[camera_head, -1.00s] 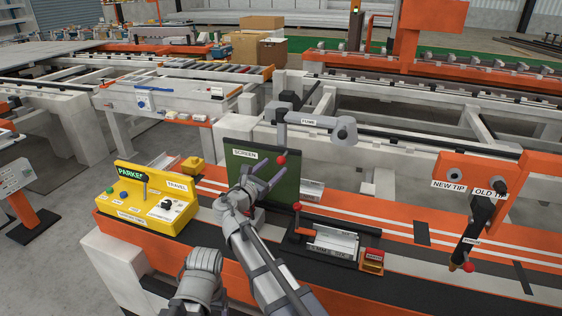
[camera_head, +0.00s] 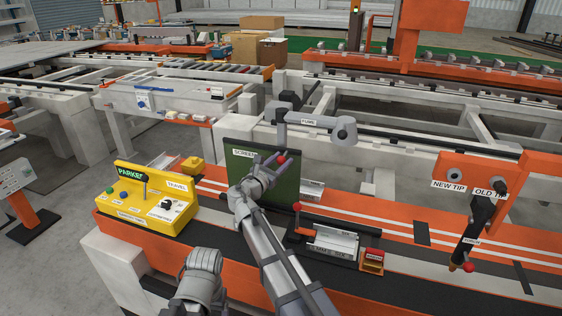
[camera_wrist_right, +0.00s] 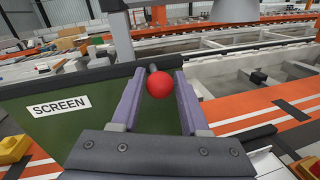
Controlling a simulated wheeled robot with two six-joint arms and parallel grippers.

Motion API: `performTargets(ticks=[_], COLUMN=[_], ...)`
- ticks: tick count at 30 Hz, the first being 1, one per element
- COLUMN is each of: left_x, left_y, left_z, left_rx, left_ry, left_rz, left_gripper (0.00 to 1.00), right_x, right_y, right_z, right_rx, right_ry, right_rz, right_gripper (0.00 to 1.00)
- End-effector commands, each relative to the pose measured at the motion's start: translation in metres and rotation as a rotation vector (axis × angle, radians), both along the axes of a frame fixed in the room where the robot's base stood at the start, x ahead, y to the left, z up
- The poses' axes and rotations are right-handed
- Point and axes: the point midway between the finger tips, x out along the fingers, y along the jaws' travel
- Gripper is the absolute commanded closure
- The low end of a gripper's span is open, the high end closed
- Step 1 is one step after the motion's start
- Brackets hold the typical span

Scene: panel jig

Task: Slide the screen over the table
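The screen (camera_head: 234,170) is a dark green upright panel with a white SCREEN label, standing at the back of the orange and grey table (camera_head: 390,230). It also shows in the right wrist view (camera_wrist_right: 40,130). A red ball knob (camera_head: 281,159) is at its right side. My right gripper (camera_head: 275,162) is in front of the screen, at the knob. In the right wrist view its two fingers (camera_wrist_right: 160,85) are apart, one on each side of the red knob (camera_wrist_right: 159,80), with narrow gaps seeming to show. Part of my left arm shows at the bottom; its fingers are not visible.
A yellow control box (camera_head: 158,202) stands left of the screen. A clamp fixture with a red-tipped lever (camera_head: 297,207) and a small orange box (camera_head: 372,260) are to the right. A grey FUME arm (camera_head: 318,127) hangs behind the screen. A torch holder (camera_head: 480,185) stands farther right.

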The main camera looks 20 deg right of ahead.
Motion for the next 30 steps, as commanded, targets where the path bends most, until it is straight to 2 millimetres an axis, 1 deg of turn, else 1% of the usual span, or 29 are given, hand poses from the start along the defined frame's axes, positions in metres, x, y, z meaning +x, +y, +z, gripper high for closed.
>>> performTargets(ticks=[1,2,11,30], left_x=[0.0,0.0,0.0,0.0], left_y=[0.0,0.0,0.0,0.0], left_z=[0.0,0.0,0.0,0.0], left_rx=[0.0,0.0,0.0,0.0], left_ry=[0.0,0.0,0.0,0.0], left_rz=[0.0,0.0,0.0,0.0], left_gripper=[0.21,0.21,0.21,0.21], right_x=[-0.0001,-0.0001,-0.0001,-0.0002], right_y=[0.0001,0.0002,0.0002,0.0002], right_z=[0.0,0.0,-0.0001,-0.0001], right_rx=[0.0,0.0,0.0,0.0], right_ry=[0.0,0.0,0.0,0.0], right_rz=[0.0,0.0,0.0,0.0], right_gripper=[0.62,0.65,0.99,1.0])
